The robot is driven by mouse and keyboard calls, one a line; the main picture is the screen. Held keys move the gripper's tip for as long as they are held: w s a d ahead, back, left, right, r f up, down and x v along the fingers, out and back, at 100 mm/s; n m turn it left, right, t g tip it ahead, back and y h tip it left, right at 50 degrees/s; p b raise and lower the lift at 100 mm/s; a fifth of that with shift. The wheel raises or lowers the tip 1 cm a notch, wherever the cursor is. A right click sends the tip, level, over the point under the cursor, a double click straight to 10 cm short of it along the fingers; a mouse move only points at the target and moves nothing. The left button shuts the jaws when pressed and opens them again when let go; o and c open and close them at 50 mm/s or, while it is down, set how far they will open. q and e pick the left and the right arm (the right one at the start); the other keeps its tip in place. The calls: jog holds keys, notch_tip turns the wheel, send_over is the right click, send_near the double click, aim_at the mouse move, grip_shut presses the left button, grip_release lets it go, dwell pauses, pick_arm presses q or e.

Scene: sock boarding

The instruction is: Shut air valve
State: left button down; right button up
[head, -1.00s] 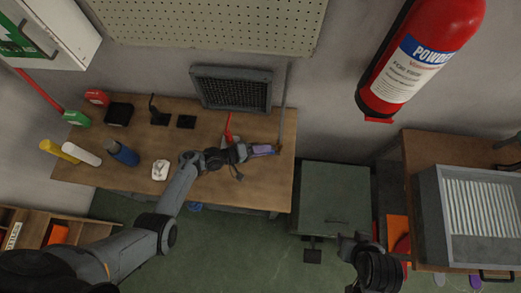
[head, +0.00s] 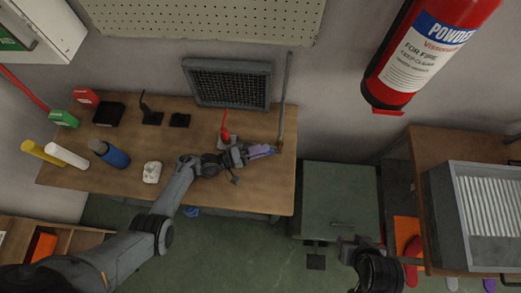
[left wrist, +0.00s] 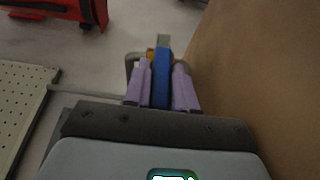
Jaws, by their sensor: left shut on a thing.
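The air valve (head: 279,147) is a small brass-coloured fitting at the foot of a grey pipe (head: 285,95), at the right end of the wooden bench. In the left wrist view its blue lever (left wrist: 161,82) stands between my two purple fingers. My left gripper (head: 270,150) is shut on this lever; it also shows in the left wrist view (left wrist: 160,75). The fingers hide part of the lever. My right gripper (head: 350,242) hangs at the lower right, away from the valve; its fingers are too unclear to judge.
The wooden bench (head: 255,190) holds a blue bottle (head: 113,155), a white object (head: 152,171), a red upright thing (head: 224,128) and a grey-framed mesh panel (head: 228,83). A green cabinet (head: 340,205) stands to the right. A fire extinguisher (head: 420,55) hangs on the wall.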

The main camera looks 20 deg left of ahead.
pick_arm(q)
jog(key=c, duration=1)
grip_release()
jog(key=shift+w+f, duration=0.1)
jog(key=shift+v, duration=3.85)
jog(key=shift+d, duration=0.1)
jog(key=shift+p, duration=0.3)
